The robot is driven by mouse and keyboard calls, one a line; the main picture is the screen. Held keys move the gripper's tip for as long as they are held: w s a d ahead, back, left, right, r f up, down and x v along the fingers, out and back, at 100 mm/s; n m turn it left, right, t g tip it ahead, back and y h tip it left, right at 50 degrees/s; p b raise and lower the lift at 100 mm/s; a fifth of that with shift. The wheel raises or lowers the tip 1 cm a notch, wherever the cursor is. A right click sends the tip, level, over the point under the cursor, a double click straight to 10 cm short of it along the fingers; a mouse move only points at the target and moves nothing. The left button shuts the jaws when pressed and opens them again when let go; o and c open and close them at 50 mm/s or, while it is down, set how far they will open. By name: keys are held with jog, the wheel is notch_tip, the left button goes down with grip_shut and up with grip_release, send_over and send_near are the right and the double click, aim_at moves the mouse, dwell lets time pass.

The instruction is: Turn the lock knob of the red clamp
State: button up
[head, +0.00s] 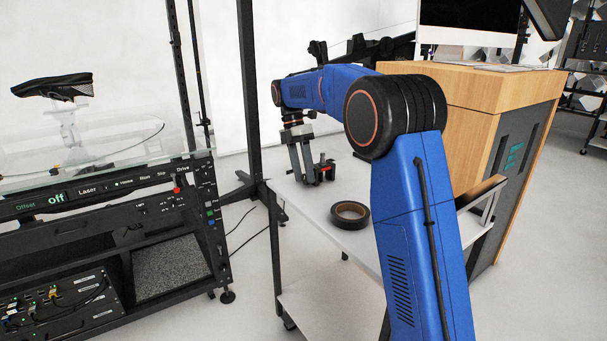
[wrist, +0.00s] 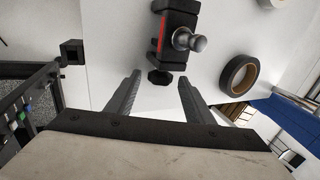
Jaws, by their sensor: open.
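The red clamp is a small black clamp with a red stripe and a silver ball stud; it stands on the white cart top. In the wrist view the clamp (wrist: 176,28) is at the top centre, and its dark lobed lock knob (wrist: 160,77) points down toward my gripper. My gripper (wrist: 158,82) is open, its two grey fingers spread on either side below the clamp, with the knob between the fingertips in the picture. I cannot tell whether they touch. In the head view my gripper (head: 308,180) points down beside the clamp (head: 327,170), partly hiding it.
A roll of black tape (head: 350,214) lies on the white cart top (head: 300,205), nearer than the clamp. A black frame post (head: 249,90) stands left of the cart. A wooden cabinet (head: 470,85) stands to the right, and the turntable console (head: 110,190) to the left.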

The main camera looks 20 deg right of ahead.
jog(key=d+v, duration=0.1)
jog(key=v, duration=0.6)
jog(key=shift+a, duration=0.5)
jog(key=shift+r, duration=0.1)
